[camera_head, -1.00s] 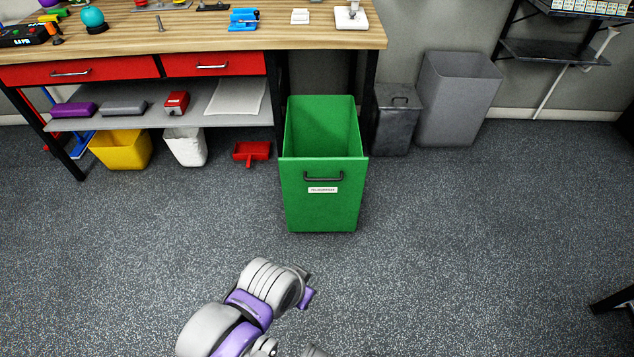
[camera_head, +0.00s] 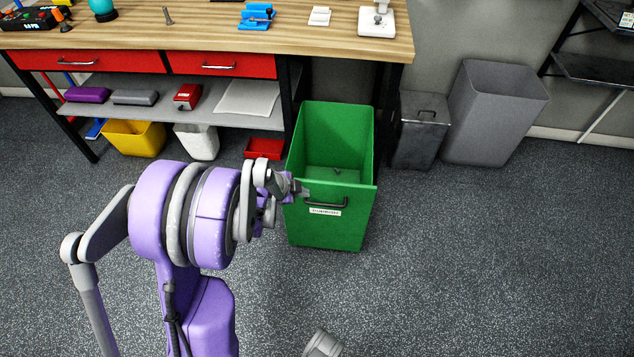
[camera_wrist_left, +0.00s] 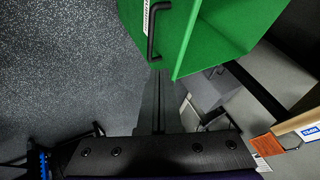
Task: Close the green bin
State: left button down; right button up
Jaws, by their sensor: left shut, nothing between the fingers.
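The green bin (camera_head: 330,228) stands on the floor at the right end of the workbench, with its open top showing and its front face out from under the bench. Its dark handle (camera_head: 326,203) and a white label are on the front face. My left gripper (camera_head: 303,192) is shut and empty at the upper left of the front face, close to the handle's left end; I cannot tell whether it touches. In the left wrist view, the shut fingers (camera_wrist_left: 158,75) point at the green bin (camera_wrist_left: 225,25), just below the handle (camera_wrist_left: 152,30).
The workbench (camera_head: 200,40) with red drawers is behind. A yellow bin (camera_head: 135,137), a white bin (camera_head: 197,142) and a red container (camera_head: 263,149) sit under its shelf. Two grey bins (camera_head: 420,130) (camera_head: 495,110) stand right of the green bin. The floor (camera_head: 480,260) in front is clear.

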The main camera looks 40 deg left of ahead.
pick_arm(q)
jog(key=b, duration=0.3)
send_near(325, 187)
notch_tip(325, 187, down, 5)
jog(key=d, duration=0.3)
jog(key=shift+w+a+r, duration=0.45)
jog(key=shift+w+a, duration=0.75)
jog(key=shift+w, duration=0.15)
pick_arm(e)
notch_tip(325, 187, down, 4)
pick_arm(q)
jog(key=shift+w+r, duration=0.1)
pick_arm(e)
jog(key=shift+w, duration=0.1)
